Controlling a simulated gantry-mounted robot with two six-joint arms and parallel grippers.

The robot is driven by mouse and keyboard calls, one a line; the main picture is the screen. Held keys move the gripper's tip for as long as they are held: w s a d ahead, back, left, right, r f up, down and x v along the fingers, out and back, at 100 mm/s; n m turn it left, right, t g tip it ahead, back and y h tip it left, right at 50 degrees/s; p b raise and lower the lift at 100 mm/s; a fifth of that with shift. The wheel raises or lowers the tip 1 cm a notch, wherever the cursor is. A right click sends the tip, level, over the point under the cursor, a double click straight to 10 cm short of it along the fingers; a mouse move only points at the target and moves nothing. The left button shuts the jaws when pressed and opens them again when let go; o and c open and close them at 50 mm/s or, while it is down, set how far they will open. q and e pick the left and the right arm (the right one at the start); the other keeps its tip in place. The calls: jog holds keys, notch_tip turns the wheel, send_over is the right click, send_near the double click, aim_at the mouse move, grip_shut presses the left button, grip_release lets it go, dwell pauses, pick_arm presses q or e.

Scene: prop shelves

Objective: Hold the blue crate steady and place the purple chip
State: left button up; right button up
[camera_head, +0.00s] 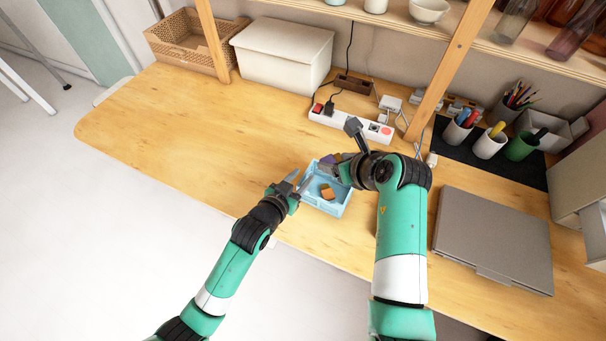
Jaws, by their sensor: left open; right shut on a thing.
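The blue crate (341,207) sits near the table's front edge, in the middle of the view. An orange piece (327,192) lies inside it. My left gripper (298,182) is open at the crate's left side, its fingers close to the left wall; I cannot tell if they touch it. My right gripper (334,169) is over the crate's back right part, shut on a small purplish thing, which looks like the purple chip (327,164). The gripper hides much of the chip and part of the crate's rim.
A white power strip (350,123) lies behind the crate. A closed grey laptop (493,240) is at the right, with pen cups (489,146) on a dark mat behind it. A white lidded box (283,55) stands at the back. The table's left part is clear.

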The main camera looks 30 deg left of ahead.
pick_arm(q)
jog(key=shift+x, duration=1.05)
grip_shut()
dwell(0.5)
jog(key=shift+c, duration=1.2)
grip_release()
grip_shut()
